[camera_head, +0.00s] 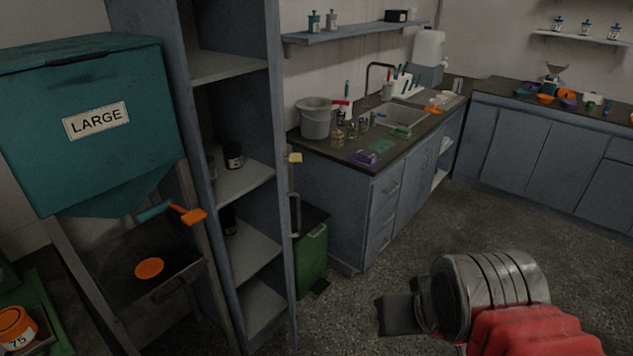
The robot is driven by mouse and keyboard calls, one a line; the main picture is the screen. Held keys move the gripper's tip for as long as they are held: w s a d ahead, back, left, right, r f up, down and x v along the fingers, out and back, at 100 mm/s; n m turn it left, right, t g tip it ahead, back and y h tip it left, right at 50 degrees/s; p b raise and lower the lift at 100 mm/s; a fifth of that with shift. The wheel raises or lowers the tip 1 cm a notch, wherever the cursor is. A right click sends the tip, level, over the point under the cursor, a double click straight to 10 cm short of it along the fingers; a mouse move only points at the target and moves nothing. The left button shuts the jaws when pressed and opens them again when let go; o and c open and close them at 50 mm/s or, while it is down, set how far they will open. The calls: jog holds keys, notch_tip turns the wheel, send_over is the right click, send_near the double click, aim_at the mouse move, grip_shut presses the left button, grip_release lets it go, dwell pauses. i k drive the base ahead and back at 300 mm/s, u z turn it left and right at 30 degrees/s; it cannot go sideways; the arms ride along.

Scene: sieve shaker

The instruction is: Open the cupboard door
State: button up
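A tall blue-grey cupboard (228,68) stands left of centre, and its shelves show through an open front. A narrow upright panel (280,120) runs along its right edge, with a bar handle (297,214) on the far side; I cannot tell for sure whether this panel is its door standing open. Closed grey-blue doors (495,142) also show under the right counter. My gripper (396,314) is at the lower right, over the floor and apart from the cupboard. Its dark fingers point left and look empty; their gap is not clear.
A teal hopper marked LARGE (80,130) stands at the left, with an orange-handled lever (190,215). A green bin (312,255) stands right of the cupboard. The sink counter (340,150) runs behind it. The middle floor (440,225) is clear.

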aim_at(271, 8)
jog(key=u, duration=0.45)
jog(key=i, duration=1.05)
jog(key=u, duration=0.45)
